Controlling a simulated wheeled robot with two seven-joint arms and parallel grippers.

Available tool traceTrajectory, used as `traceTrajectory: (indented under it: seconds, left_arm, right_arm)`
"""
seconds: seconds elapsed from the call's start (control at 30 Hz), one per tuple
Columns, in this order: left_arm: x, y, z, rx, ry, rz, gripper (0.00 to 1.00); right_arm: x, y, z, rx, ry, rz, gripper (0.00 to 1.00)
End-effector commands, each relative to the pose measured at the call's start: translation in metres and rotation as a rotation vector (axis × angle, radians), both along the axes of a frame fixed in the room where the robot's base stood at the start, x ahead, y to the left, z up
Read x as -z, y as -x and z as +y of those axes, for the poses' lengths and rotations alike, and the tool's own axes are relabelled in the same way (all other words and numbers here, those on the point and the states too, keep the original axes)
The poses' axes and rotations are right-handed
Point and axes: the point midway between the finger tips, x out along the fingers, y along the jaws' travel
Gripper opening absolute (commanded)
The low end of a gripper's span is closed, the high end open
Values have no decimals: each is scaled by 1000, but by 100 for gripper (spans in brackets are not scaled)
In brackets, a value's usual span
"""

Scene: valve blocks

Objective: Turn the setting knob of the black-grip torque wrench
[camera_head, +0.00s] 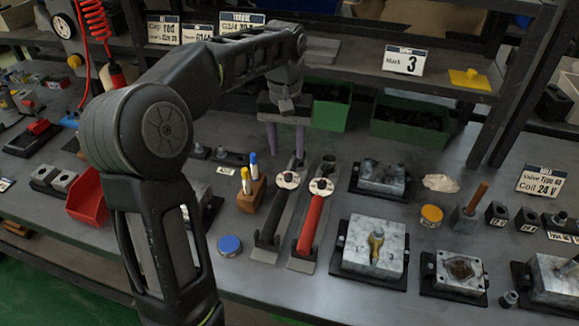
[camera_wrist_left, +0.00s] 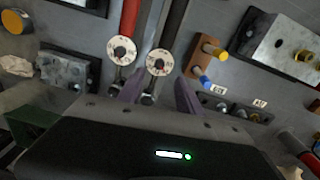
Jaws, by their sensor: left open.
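The black-grip torque wrench (camera_head: 270,226) lies on the bench, its white round dial (camera_head: 288,180) towards the back. The red-grip wrench (camera_head: 312,218) lies beside it on the right, with a similar dial (camera_head: 321,187). My left gripper (camera_head: 286,154) points down behind the black wrench's dial, its two purple fingers apart and empty. In the left wrist view the fingers (camera_wrist_left: 159,82) stand on either side of the black wrench's end, just beyond its dial (camera_wrist_left: 159,62). I cannot tell whether they touch it. The red wrench's dial (camera_wrist_left: 121,51) is outside the fingers. My right gripper is out of view.
A wooden block (camera_head: 250,196) with yellow and blue markers stands left of the black wrench. A blue round tin (camera_head: 229,245) is nearer the front. Metal valve blocks (camera_head: 371,246) stand to the right. Green bins (camera_head: 410,128) sit behind, under the shelf.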

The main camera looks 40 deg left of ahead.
Motion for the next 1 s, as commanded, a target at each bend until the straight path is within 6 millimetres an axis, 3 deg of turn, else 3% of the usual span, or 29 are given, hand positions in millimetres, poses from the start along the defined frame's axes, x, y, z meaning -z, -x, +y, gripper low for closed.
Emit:
traceTrajectory:
  seconds: [0.27,0.7,1.0]
  left_arm:
    - [13,0,-1,1,1,2,42]
    - [74,0,-1,1,1,2,42]
    - [79,-1,-2,1,1,0,42]
  right_arm:
    - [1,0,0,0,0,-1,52]
    - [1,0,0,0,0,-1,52]
    - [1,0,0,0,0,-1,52]
